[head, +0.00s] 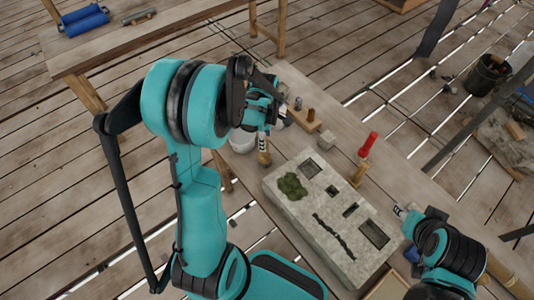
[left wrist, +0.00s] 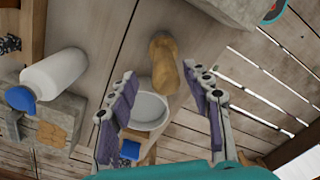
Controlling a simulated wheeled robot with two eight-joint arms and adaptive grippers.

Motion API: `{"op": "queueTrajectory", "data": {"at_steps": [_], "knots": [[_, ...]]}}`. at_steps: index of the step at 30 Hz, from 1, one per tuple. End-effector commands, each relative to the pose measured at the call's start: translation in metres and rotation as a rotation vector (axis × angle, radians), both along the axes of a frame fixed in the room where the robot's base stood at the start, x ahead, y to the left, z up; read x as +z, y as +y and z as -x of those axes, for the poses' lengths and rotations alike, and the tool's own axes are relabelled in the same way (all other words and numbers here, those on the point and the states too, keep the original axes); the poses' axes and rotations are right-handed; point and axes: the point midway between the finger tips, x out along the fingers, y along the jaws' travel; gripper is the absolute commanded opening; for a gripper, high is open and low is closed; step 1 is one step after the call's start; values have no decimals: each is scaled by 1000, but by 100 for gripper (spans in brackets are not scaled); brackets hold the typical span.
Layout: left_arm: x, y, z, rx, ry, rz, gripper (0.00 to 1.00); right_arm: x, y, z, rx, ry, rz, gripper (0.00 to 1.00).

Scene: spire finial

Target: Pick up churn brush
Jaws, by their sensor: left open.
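My left gripper (head: 262,118) hangs over the bench near a white bucket (head: 242,140). In the left wrist view its fingers (left wrist: 160,105) are spread, with nothing clamped between them. The bucket (left wrist: 148,110) shows between and beyond the fingers. A small upright wooden-handled tool (head: 264,152), perhaps the churn brush, stands just below the gripper in the head view; I cannot tell for sure. A blue piece with wood beside it (left wrist: 130,150) shows near the left finger in the wrist view.
A pale stone block (head: 330,215) with slots and moss lies on the bench. A red-handled tool (head: 367,145) stands behind it. A tan lump (left wrist: 164,65) and a white bottle with a blue cap (left wrist: 55,75) are close to the left gripper. A dark bucket (head: 488,74) stands far right.

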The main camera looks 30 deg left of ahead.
Motion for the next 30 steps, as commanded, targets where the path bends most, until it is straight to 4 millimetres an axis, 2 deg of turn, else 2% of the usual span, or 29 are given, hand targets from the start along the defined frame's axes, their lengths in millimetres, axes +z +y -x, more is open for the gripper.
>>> {"op": "queueTrajectory", "data": {"at_steps": [9,18,20,24,30], "knots": [[-46,-5,6,-2,-1,0,50,-15,0,0,0,0,0,40],[-51,-5,6,-2,-2,0,50,-15,0,0,0,0,0,40],[-51,-5,6,-3,-2,0,37,-15,0,0,0,0,0,40],[-51,-5,6,-3,-2,0,0,-15,0,0,0,0,0,40],[-50,-5,6,-3,-2,0,0,-15,0,0,0,0,0,40]]}}
